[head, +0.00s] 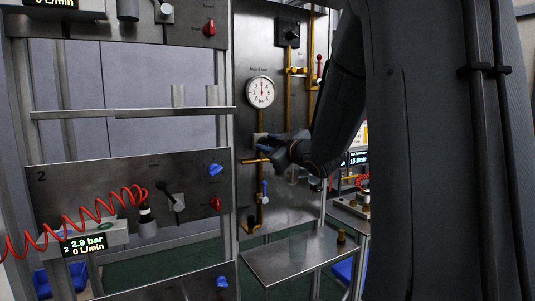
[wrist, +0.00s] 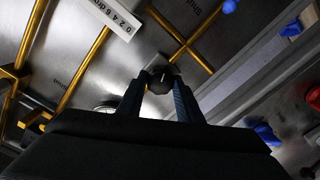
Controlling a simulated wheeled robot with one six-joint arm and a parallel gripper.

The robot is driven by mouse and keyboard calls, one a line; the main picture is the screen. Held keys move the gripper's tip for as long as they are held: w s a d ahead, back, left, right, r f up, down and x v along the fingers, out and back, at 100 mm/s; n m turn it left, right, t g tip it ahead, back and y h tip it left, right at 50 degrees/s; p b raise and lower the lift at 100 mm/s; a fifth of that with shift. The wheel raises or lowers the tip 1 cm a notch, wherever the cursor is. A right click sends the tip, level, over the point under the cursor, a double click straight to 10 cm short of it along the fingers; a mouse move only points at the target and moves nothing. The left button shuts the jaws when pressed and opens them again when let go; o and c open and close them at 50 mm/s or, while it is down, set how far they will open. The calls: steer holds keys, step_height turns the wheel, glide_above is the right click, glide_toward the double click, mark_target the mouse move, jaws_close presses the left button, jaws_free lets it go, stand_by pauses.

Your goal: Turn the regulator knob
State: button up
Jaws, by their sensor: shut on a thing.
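The regulator knob (wrist: 159,84) is a small dark round knob, seen between the fingertips of my gripper (wrist: 158,90) in the wrist view. The two blue-grey fingers press on it from both sides. In the head view my gripper (head: 277,149) reaches in from the right to the brass pipework on the steel panel (head: 285,210), below a round white pressure gauge (head: 261,92). There the knob is hidden by the gripper. The angle of the knob cannot be read.
A blue-handled valve (head: 264,188) is on the pipe below my gripper. A red-handled lever (head: 319,66) is at upper right. A steel shelf (head: 290,258) juts out below. To the left, a station panel (head: 95,195) carries a coiled red hose (head: 95,222) and a display (head: 85,244).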

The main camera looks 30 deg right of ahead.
steer(key=n+b, duration=0.4)
steer(key=shift+a+n+b, duration=0.1)
steer(key=shift+n+b, duration=0.25)
steer(key=shift+n, duration=0.05)
stand_by(0.4)
steer(key=o, duration=1)
steer(key=shift+o, duration=0.2)
steer(key=s+b, duration=0.1)
steer(key=s, duration=0.6)
steer(key=shift+s, duration=0.4)
